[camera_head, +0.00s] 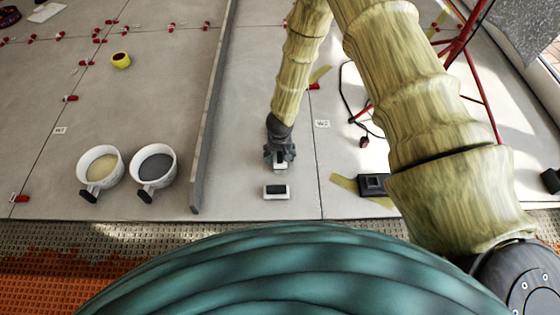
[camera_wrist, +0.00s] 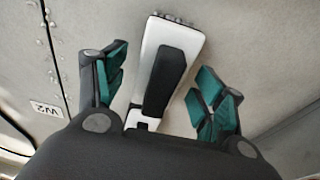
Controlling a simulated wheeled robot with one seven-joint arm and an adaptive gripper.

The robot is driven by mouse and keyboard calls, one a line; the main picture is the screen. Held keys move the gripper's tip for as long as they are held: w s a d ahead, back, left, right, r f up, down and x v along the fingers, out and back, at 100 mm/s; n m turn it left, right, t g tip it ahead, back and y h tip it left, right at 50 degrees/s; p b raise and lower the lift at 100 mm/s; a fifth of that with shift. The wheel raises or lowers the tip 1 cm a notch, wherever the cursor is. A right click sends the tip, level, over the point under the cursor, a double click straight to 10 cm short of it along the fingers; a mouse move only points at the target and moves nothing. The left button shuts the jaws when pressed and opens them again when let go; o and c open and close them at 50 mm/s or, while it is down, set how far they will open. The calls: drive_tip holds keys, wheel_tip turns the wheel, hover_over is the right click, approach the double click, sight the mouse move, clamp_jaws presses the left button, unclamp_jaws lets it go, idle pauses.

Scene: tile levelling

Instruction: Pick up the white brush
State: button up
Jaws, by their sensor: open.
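A white brush (camera_wrist: 185,42) with a raised black grip lies on the tile floor in the wrist view. It runs lengthwise between the two fingers of my gripper (camera_wrist: 160,90), which stand apart on either side with gaps. Its lower end is partly hidden by the gripper body.
A long grey straightedge (camera_head: 211,120) stands left of the gripper. Two white buckets (camera_head: 101,166) (camera_head: 153,167) are beyond it at left. A yellow tape roll (camera_head: 121,60) lies farther off. A dark box (camera_head: 373,185) and a red stand (camera_head: 470,45) are at right.

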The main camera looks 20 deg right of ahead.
wheel_tip(320, 180, down, 2)
drive_tip(key=shift+w+f+b, duration=0.1)
drive_tip(key=shift+w+b, duration=0.05)
drive_tip(key=shift+b, duration=0.3)
drive_tip(key=c, duration=1.2)
drive_tip(key=shift+c, duration=0.2)
